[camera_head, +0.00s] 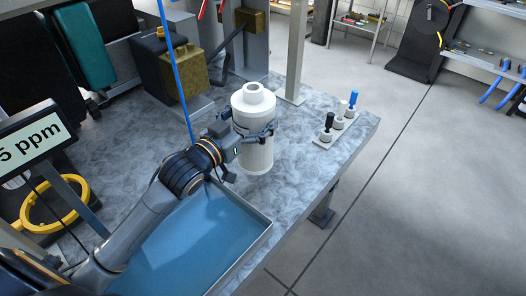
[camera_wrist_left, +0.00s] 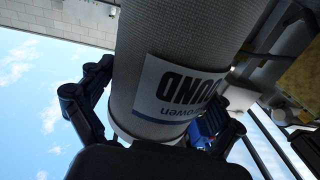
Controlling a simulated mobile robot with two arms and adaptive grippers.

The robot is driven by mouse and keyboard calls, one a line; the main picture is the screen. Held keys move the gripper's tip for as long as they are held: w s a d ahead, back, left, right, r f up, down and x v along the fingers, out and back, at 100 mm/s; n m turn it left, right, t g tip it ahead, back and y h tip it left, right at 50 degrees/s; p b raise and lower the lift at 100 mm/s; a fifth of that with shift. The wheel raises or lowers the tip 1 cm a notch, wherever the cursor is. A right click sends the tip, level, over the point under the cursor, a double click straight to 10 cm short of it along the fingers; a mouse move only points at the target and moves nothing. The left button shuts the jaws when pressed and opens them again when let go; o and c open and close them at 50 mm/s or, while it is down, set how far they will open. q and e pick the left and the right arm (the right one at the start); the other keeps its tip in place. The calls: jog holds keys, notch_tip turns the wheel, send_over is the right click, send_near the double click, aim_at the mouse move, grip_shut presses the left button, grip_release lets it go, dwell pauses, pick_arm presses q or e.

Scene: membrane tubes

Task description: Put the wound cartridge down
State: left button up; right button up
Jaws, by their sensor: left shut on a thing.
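The wound cartridge (camera_head: 255,105), a white cylinder with a narrower neck on top, stands upright above the grey mottled bench (camera_head: 310,170). I cannot tell whether its base touches the bench. My left gripper (camera_head: 254,133) is shut around its middle. In the left wrist view the cartridge (camera_wrist_left: 190,35) fills the middle, with a textured side and a white label (camera_wrist_left: 175,92) reading "OUND" upside down. The dark fingers of my left gripper (camera_wrist_left: 155,105) lie on both sides of it. My right gripper is not in view.
A blue tray (camera_head: 262,238) lies in front of the cartridge. Small valves (camera_head: 328,130) with black and blue tops stand to the right, near the bench edge. A thin blue upright tube (camera_head: 175,65) and a brass-coloured block (camera_head: 185,75) are behind left. A display (camera_head: 35,145) reads "5 ppm".

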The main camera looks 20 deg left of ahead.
pick_arm(q)
notch_tip(320, 180, down, 6)
jog(key=shift+f, duration=0.25)
jog(key=o, duration=1.5)
jog(key=shift+f, duration=0.15)
jog(key=b+v, duration=0.1)
jog(key=v, duration=0.9)
jog(key=shift+s, duration=0.4)
jog(key=shift+s+a, duration=0.2)
jog(key=shift+s, duration=0.45)
